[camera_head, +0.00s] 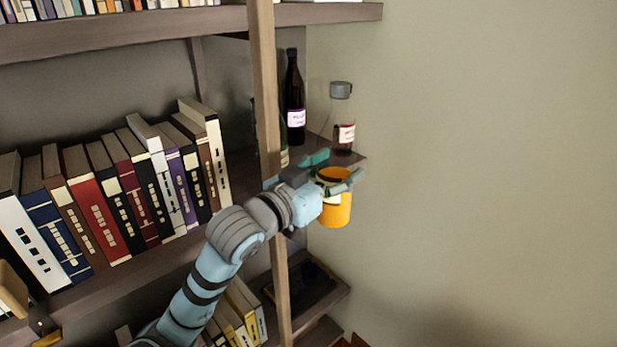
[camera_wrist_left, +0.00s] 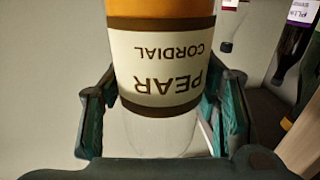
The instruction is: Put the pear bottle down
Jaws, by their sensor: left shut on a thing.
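The pear bottle (camera_head: 336,212) is orange, with a cream label reading "PEAR CORDIAL" between brown bands. My left gripper (camera_head: 338,171) is shut on it, in front of the small side shelf (camera_head: 355,158). The bottle looks about upright, and I see no surface under it in the head view. In the left wrist view the pear bottle (camera_wrist_left: 160,65) sits between both fingers, its label upside down in the picture and its lower part in the picture clear. My right gripper is not in view.
On the side shelf stand a dark bottle (camera_head: 294,112) and a clear bottle with a grey cap (camera_head: 342,122). Another bottle is partly hidden behind the wooden post (camera_head: 265,80). Books (camera_head: 120,190) fill the left shelf. The wall at the right is bare.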

